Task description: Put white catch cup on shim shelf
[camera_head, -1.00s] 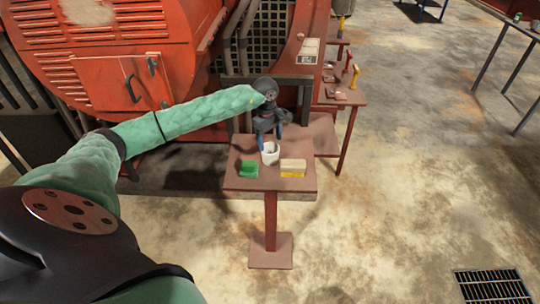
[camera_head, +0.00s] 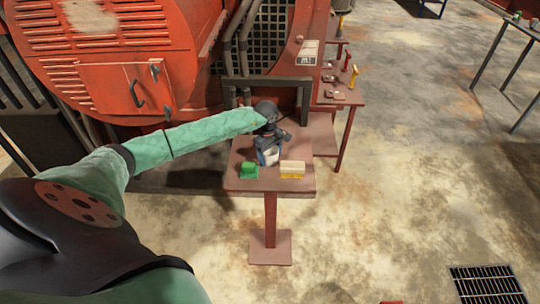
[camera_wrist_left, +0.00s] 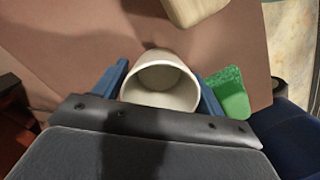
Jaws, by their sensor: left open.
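The white catch cup (camera_head: 269,157) stands on a small red-brown pedestal table (camera_head: 240,180). My left gripper (camera_head: 268,150) is lowered around the cup with its blue fingers on either side. In the left wrist view the cup (camera_wrist_left: 160,84) shows its open mouth between the two fingers of the left gripper (camera_wrist_left: 163,92), which is open. A small gap seems to show at the right finger; contact at the left one I cannot tell. Which surface is the shim shelf I cannot tell. My right gripper is not in view.
A green block (camera_head: 249,171) and a cream-and-yellow block (camera_head: 292,169) lie at the table's front. A dark frame (camera_head: 266,83) and the red engine (camera_head: 120,50) stand behind. Another red table (camera_head: 345,97) with small items is to the back right. Open floor lies right.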

